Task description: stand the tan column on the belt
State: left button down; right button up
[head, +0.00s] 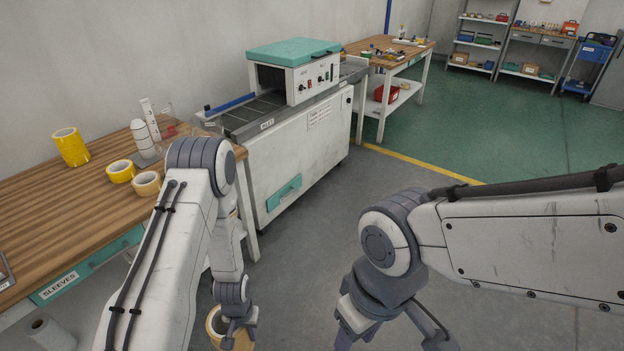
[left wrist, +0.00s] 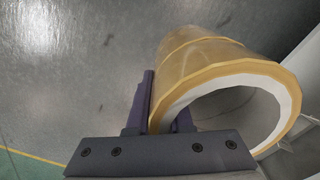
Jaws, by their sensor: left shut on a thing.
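The tan column (head: 214,324), a stack of tape rolls, is held low above the floor at the bottom edge of the head view. My left gripper (head: 236,328) is shut on its wall. In the left wrist view the column (left wrist: 205,52) is tilted, with one finger outside the wall and the other inside the hollow end. The dark belt (head: 253,112) runs through the teal-topped machine (head: 296,62), well away from the column. My right gripper (head: 390,335) hangs at the bottom, partly cut off; its jaw opening is unclear.
The wooden table (head: 60,210) at left carries a yellow roll stack (head: 70,147), loose yellow (head: 121,171) and tan (head: 146,184) rolls, and a white bottle (head: 143,138). A second workbench (head: 415,50) stands beyond the machine. Grey floor lies open at its right.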

aim_at(244, 113)
jog(key=z, duration=1)
jog(key=i, duration=3.35)
jog(key=u, duration=0.85)
jog(key=i, duration=0.95)
jog(key=u, duration=0.9)
